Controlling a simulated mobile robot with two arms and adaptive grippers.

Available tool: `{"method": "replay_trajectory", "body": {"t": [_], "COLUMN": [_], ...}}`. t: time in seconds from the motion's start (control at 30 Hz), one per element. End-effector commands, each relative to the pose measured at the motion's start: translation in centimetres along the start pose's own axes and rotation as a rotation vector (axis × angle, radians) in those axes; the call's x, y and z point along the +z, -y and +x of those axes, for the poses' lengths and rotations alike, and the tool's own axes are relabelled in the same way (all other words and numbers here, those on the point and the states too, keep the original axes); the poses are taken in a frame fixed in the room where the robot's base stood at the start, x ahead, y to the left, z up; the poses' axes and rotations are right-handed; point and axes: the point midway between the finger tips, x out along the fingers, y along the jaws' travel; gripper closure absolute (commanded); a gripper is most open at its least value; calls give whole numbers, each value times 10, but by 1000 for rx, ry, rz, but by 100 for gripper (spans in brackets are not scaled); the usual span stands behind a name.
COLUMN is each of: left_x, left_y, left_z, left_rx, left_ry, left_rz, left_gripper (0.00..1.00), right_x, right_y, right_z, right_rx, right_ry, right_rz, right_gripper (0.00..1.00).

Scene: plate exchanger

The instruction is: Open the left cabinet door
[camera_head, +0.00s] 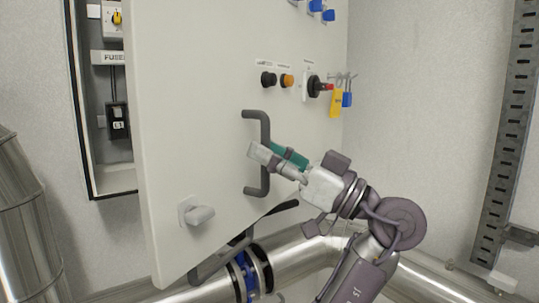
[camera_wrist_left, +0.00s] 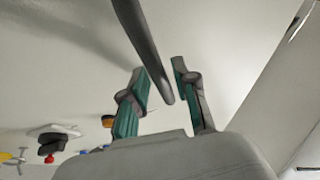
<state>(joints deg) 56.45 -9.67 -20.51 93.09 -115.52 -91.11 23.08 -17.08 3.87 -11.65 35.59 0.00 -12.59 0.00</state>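The cabinet door (camera_head: 200,120) is a large pale panel. It stands ajar, with part of the cabinet's interior (camera_head: 112,160) showing past its left edge. A dark grey bar handle (camera_head: 266,126) is fixed upright on the door; it also shows in the left wrist view (camera_wrist_left: 142,45). My left gripper (camera_head: 265,157) is at the lower half of this handle. In the left wrist view the handle passes between its two green-padded fingers (camera_wrist_left: 160,85), which are apart with gaps beside the bar. I cannot tell if either finger touches it. My right gripper is not in view.
A pale knob (camera_head: 197,213) sits low on the door. Black and orange buttons (camera_head: 287,81), a rotary switch (camera_head: 315,87) and yellow and blue padlock tags (camera_head: 337,102) are above the gripper. Metal pipes (camera_head: 310,255) run below, and another (camera_head: 25,220) stands at left.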

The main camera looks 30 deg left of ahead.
Motion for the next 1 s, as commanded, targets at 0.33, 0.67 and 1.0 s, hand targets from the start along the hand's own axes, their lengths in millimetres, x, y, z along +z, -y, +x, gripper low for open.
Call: {"method": "replay_trajectory", "body": {"t": [0.33, 0.67, 1.0], "left_x": [1, 0, 0], "left_y": [0, -1, -1], "left_z": [-2, -53, -113], "left_rx": [1, 5, 2], "left_ry": [1, -1, -1], "left_rz": [1, 3, 2], "left_gripper": [60, 60, 60], "right_x": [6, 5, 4], "right_y": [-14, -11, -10], "right_z": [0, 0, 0], "right_rx": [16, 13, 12], "right_ry": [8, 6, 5], "right_rz": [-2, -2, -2], "right_gripper": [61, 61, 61]}}
